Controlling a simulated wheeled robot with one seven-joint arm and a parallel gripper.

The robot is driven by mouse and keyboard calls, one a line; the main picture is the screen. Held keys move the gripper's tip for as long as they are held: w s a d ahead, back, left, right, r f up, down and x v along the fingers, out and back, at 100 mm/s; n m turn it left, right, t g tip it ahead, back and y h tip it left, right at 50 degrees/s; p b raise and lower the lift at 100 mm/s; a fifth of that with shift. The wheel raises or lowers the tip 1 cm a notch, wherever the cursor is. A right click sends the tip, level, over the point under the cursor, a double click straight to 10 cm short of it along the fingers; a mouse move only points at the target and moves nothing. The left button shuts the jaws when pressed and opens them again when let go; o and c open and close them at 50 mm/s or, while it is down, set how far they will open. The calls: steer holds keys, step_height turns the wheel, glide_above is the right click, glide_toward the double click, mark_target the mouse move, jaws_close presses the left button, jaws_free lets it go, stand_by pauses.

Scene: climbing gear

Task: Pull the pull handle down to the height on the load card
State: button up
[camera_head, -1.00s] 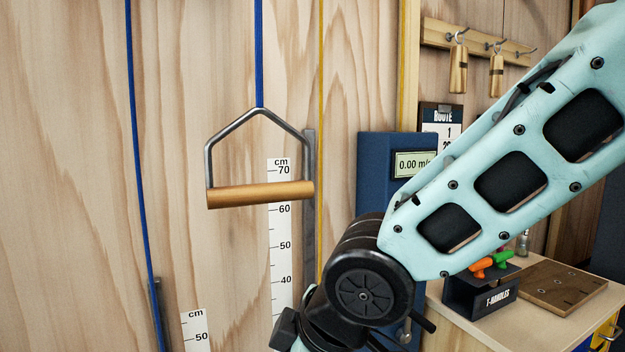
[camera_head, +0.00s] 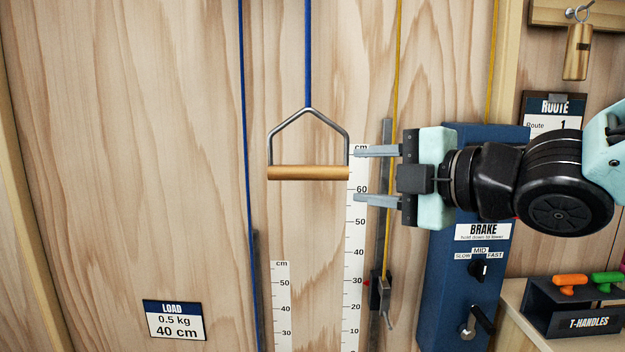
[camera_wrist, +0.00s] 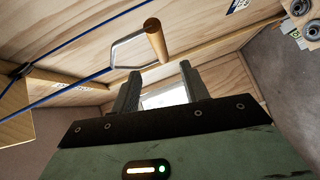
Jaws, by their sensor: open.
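The pull handle (camera_head: 308,173) is a wooden bar in a bent metal bracket, hanging from a blue rope. It hangs level in the head view, left of the upper end of the right-hand cm scale (camera_head: 355,250), above its 60 mark. The load card (camera_head: 174,320) at the lower left reads 0.5 kg, 40 cm. My gripper (camera_head: 355,176) is open and empty just right of the handle, its fingers pointing left, one above and one below the bar's height. In the wrist view the handle (camera_wrist: 155,40) shows beyond the fingers (camera_wrist: 160,88), apart from them.
A second, shorter cm scale (camera_head: 282,310) stands to the left beside a blue rope. A blue brake box (camera_head: 465,300) with a knob and lever is at the right. A yellow cord (camera_head: 398,90) runs behind my gripper. A T-handles holder (camera_head: 575,310) sits on the bench at the lower right.

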mark_target(316, 173)
steer(key=p+x, duration=0.2)
steer(key=x, duration=1)
steer(key=shift+w+a, duration=0.15)
steer(key=shift+w, duration=0.05)
jaws_close()
